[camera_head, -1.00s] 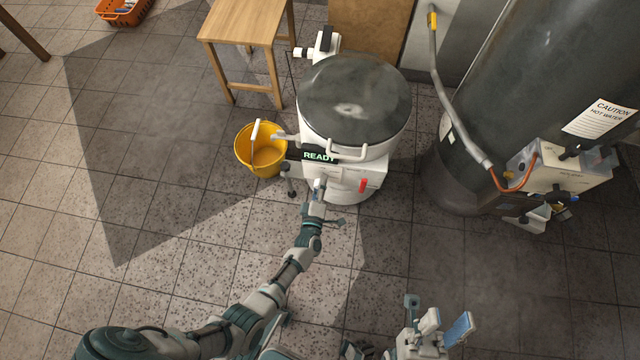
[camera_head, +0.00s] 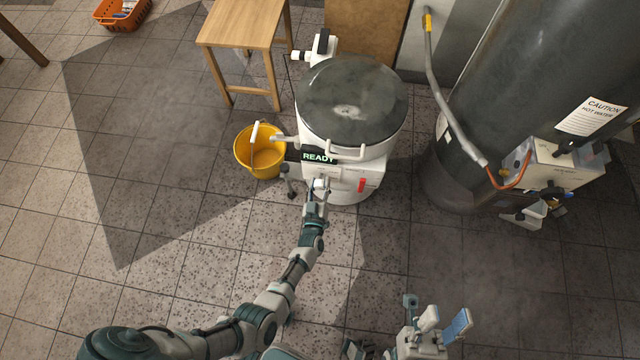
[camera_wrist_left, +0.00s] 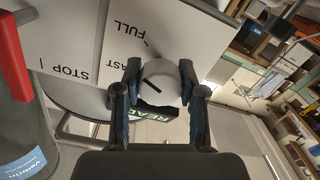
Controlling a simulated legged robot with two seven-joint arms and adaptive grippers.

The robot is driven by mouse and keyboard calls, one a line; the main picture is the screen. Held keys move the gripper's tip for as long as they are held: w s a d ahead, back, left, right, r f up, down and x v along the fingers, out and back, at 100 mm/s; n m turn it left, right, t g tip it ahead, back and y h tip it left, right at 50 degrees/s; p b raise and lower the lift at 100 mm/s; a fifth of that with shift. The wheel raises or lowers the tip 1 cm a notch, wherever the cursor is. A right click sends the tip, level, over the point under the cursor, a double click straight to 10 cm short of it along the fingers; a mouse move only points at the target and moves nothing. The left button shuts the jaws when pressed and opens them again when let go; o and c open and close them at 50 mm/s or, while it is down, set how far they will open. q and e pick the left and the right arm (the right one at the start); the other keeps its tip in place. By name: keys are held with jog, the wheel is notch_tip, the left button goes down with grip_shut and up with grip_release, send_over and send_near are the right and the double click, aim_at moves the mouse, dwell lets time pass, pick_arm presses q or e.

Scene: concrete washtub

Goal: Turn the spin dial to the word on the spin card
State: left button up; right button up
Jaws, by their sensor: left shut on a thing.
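The white washer (camera_head: 350,135) with its dark round lid stands in the middle of the head view, and its display (camera_head: 319,157) reads READY. My left gripper (camera_head: 319,184) is at its front panel. In the left wrist view my left gripper (camera_wrist_left: 158,85) has its fingers on both sides of the round white dial (camera_wrist_left: 161,80), which bears a dark pointer line. The words FULL and a partly hidden word ending in AST are printed beside the dial. I cannot make out a spin card. My right gripper (camera_head: 436,325) is low in the head view, away from the washer, its fingers apart.
A yellow bucket (camera_head: 259,152) stands left of the washer and a wooden stool (camera_head: 240,27) behind it. A dark water heater (camera_head: 500,110) stands at right. A red lever (camera_wrist_left: 12,55) is near the STOP label.

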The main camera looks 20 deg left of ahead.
pick_arm(q)
jog(key=shift+s+f+m, duration=0.25)
jog(key=shift+f+m, duration=0.15)
jog(key=shift+m, duration=0.4)
jog(key=o, duration=1.1)
jog(key=shift+c, duration=0.2)
jog(key=shift+o, duration=0.5)
jog(key=shift+w+r, duration=0.15)
jog(key=shift+r, duration=0.05)
jog(key=shift+s+d, duration=0.15)
jog(key=shift+s, duration=0.15)
jog(key=v, duration=0.7)
